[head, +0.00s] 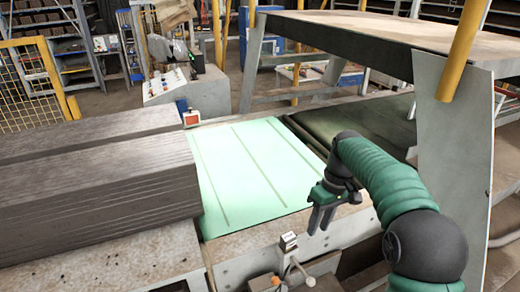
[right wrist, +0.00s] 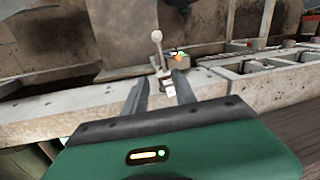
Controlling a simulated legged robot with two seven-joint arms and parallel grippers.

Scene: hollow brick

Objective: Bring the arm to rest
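My right arm comes in from the right edge of the head view, with green sleeves and dark joints. Its right gripper (head: 320,220) points down above the near edge of the machine, beside the pale green panel (head: 250,170). In the right wrist view the two dark fingers of this gripper (right wrist: 160,88) stand apart with nothing between them. A lever with a pale knob (right wrist: 157,45) shows beyond the fingertips. My left gripper is not in view.
Long grey-brown stacked blocks (head: 90,190) fill the left side. A raised worktop (head: 380,30) on a grey upright (head: 452,150) stands at the right, close to my arm. A small lever (head: 292,262) sticks up at the front edge. The green panel's surface is clear.

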